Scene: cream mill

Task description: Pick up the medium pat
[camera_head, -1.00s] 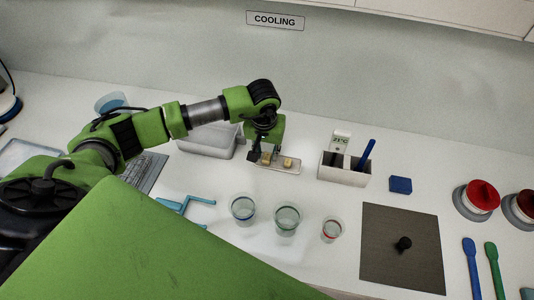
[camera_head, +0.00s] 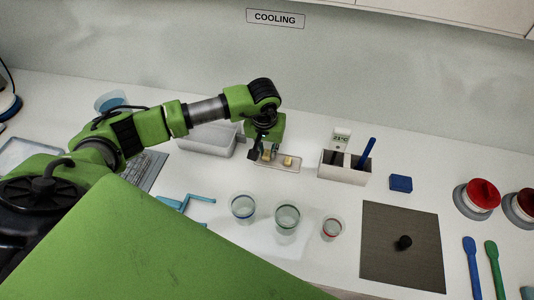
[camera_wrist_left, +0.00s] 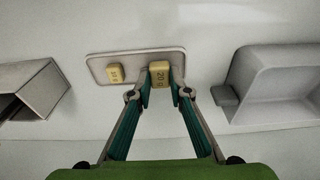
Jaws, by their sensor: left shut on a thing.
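A pale metal tray (camera_head: 275,166) on the counter carries yellow pats; it also shows in the wrist view (camera_wrist_left: 135,62). My left gripper (camera_head: 261,155) points down over the tray's left part. In the wrist view its fingers (camera_wrist_left: 160,82) are closed on the sides of a yellow pat marked 20 g (camera_wrist_left: 160,74), the medium pat. This pat shows partly between the fingers in the head view (camera_head: 267,156). I cannot tell whether it touches the tray. Another yellow pat (camera_wrist_left: 115,73) lies free on the tray, right of the gripper in the head view (camera_head: 288,161). My right gripper is not in view.
A grey-white tub (camera_head: 207,140) stands left of the tray. A holder box (camera_head: 343,172) with a blue-handled tool stands right of it. Several clear cups, including a blue-ringed one (camera_head: 242,208), stand in front. A blue block (camera_head: 401,183) and a dark mat (camera_head: 402,270) are further right.

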